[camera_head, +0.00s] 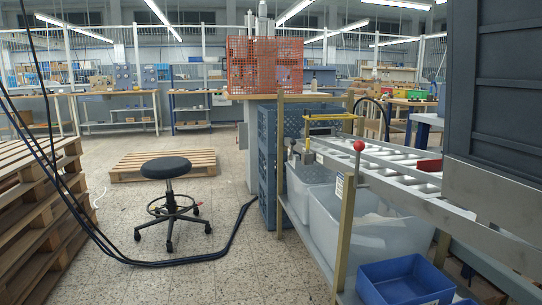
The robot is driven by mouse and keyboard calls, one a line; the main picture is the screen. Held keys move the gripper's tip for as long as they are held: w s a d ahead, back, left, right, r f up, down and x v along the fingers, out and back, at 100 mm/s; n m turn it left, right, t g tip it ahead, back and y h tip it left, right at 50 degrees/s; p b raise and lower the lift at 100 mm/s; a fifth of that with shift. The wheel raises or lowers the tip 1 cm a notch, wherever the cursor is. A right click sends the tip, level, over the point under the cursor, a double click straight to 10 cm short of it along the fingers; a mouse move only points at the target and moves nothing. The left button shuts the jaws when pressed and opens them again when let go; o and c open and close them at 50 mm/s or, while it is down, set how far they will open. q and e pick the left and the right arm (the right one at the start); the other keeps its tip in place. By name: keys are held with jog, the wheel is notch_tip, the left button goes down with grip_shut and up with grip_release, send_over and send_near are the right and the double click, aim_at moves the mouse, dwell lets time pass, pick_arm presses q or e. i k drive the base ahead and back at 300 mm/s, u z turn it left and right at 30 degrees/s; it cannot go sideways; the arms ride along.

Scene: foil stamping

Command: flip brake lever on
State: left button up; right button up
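Neither of my grippers is in view, and nothing is seen touching the knob.
A large dark grey panel (503,85) fills the upper right. White bins (345,230) and a blue bin (405,280) sit under the rack. A black stool (167,168), pallets (40,210) and cables (165,262) lie left. Open floor (240,275) is in front.

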aim_at(293, 141)
jog(key=u, duration=5.85)
jog(key=k, duration=1.1)
jog(key=z, duration=5)
jog(key=i, duration=1.6)
jog(key=z, duration=0.6)
